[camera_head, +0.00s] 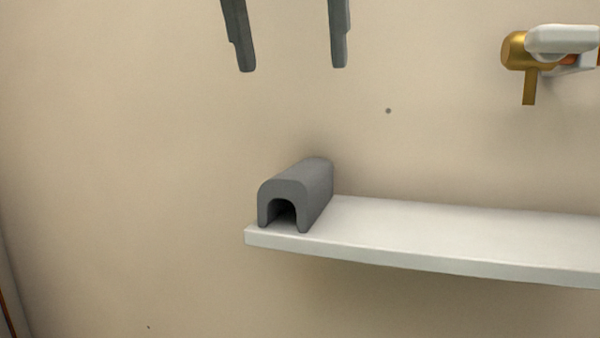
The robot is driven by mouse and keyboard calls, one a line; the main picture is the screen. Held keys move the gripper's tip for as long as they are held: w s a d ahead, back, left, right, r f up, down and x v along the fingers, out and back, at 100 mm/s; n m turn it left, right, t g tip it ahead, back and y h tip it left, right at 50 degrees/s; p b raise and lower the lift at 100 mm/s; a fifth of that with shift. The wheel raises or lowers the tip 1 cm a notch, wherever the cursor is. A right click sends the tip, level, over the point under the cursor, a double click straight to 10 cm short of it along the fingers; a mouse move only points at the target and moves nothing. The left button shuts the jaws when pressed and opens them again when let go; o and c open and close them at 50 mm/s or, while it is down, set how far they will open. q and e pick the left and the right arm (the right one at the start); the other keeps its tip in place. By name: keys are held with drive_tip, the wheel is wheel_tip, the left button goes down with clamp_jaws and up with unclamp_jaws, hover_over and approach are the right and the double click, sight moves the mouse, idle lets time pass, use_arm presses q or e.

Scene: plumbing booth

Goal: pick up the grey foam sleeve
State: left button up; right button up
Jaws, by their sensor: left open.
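The grey foam sleeve (302,187) is an arched, tunnel-like piece with its hollow side down. It lies at the left end of the white shelf (440,235), one open end facing me. My left gripper (293,68) shows at the top of the head view as two dark grey fingers pointing down, spread wide apart. It is empty and appears above the sleeve in the picture, apart from it. The rest of the left arm is out of the frame. My right gripper is not in view.
A brass fitting with a white pipe or cover (562,40) is on the wall at the upper right. The shelf to the right of the sleeve is bare. The beige wall (130,150) left of the shelf is clear.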

use_arm(q)
drive_tip(key=p, duration=0.1)
approach(300, 167)
drive_tip(key=shift+d+x, duration=0.25)
drive_tip(key=shift+x, duration=0.9)
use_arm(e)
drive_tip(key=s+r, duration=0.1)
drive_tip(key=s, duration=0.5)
use_arm(q)
drive_tip(key=shift+w+d+f+p, duration=0.1)
drive_tip(key=shift+w+f+p, duration=0.3)
drive_tip(key=shift+w+f, duration=0.6)
drive_tip(key=shift+f, duration=0.3)
drive_tip(key=shift+s+f+p, duration=0.1)
drive_tip(key=shift+f+p, duration=0.2)
drive_tip(key=shift+p, duration=0.3)
drive_tip(key=p+x, duration=0.1)
drive_tip(key=x, duration=0.2)
drive_tip(key=shift+a+f+p, duration=0.2)
drive_tip(key=shift+p, duration=0.2)
drive_tip(key=shift+f, duration=0.35)
drive_tip(key=shift+d+f, duration=0.1)
drive_tip(key=shift+f, duration=0.05)
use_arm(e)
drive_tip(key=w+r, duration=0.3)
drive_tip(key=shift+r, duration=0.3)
